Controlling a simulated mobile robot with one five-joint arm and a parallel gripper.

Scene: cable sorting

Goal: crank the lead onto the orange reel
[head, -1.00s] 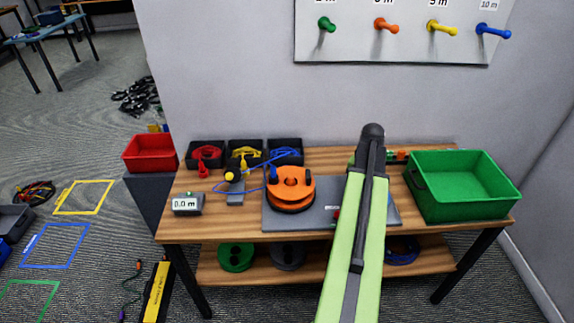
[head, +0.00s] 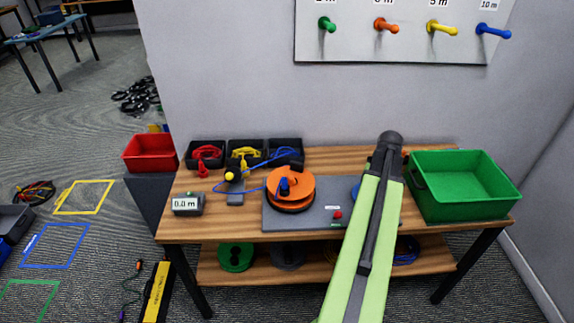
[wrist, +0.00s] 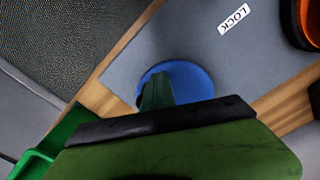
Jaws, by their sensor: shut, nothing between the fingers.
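The orange reel (head: 291,190) sits on the left part of a grey base plate (head: 312,218), with a blue plug on its top. The blue lead (head: 256,188) runs left from the reel past a yellow-topped post (head: 230,176) and back toward a bin. A blue disc (head: 356,189) on the plate's right part is mostly behind my arm in the head view. In the wrist view my gripper (wrist: 157,92) is shut and overlaps the blue disc (wrist: 190,82); contact cannot be told. A crank handle is not clearly seen. The reel's edge (wrist: 312,18) shows at upper right.
A meter (head: 187,204) reads 0.0 m. A red knob (head: 337,215) and a LOCK label (wrist: 234,18) are on the plate. A green crate (head: 465,187) stands right of my arm. Small black bins (head: 206,154) line the back left.

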